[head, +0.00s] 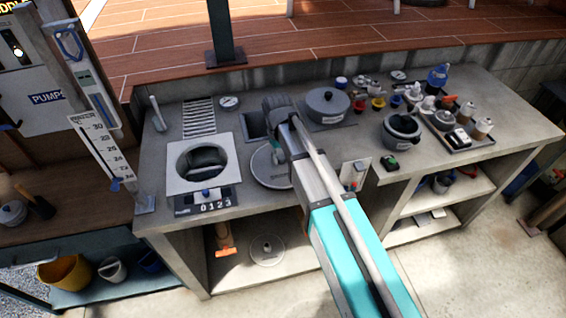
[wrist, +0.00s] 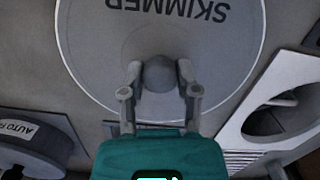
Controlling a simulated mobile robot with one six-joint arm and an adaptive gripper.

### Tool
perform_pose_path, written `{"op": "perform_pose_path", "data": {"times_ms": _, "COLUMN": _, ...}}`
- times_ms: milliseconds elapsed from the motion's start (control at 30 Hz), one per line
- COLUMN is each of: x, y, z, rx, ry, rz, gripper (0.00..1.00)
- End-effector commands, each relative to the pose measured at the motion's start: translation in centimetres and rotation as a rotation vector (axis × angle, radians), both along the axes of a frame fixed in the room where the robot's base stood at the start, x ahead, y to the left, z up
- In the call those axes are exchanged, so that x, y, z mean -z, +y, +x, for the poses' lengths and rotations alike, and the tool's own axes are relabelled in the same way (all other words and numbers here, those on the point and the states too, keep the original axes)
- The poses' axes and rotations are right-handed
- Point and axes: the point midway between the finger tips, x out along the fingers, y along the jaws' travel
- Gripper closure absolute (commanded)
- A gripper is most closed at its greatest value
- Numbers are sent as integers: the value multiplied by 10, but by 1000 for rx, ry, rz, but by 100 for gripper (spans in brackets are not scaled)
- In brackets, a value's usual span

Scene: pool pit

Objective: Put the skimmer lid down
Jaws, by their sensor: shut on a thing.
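The skimmer lid (head: 266,170) is a round light-grey disc, partly hidden behind my arm in the head view. It lies at or just above the bench top, right of the white square plate with the round opening (head: 176,182). In the wrist view, the lid (wrist: 215,55) fills the upper middle with its SKIMMER lettering upside down. Its round grey knob (wrist: 159,74) sits between the fingers of my gripper (wrist: 159,76), which is shut on it. I cannot tell whether the lid touches the bench.
A counter box (head: 205,200) reading 0123 sits at the front left. A tray of bottles (head: 462,140) is at the right. A switch plate (head: 355,173) is close by.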

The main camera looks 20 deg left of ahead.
Motion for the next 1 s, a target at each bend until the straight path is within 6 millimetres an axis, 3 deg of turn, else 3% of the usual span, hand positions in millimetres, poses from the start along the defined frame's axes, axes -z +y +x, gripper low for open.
{"op": "perform_pose_path", "data": {"times_ms": 600, "x": 10, "y": 0, "z": 0, "rx": 0, "ry": 0, "rz": 0, "gripper": 100}}
{"op": "perform_pose_path", "data": {"times_ms": 633, "x": 9, "y": 0, "z": 0, "rx": 0, "ry": 0, "rz": 0, "gripper": 54}}
{"op": "perform_pose_path", "data": {"times_ms": 700, "x": 8, "y": 0, "z": 0, "rx": 0, "ry": 0, "rz": 0, "gripper": 41}}
{"op": "perform_pose_path", "data": {"times_ms": 800, "x": 8, "y": 0, "z": 0, "rx": 0, "ry": 0, "rz": 0, "gripper": 25}}
{"op": "perform_pose_path", "data": {"times_ms": 1000, "x": 8, "y": 0, "z": 0, "rx": 0, "ry": 0, "rz": 0, "gripper": 25}}
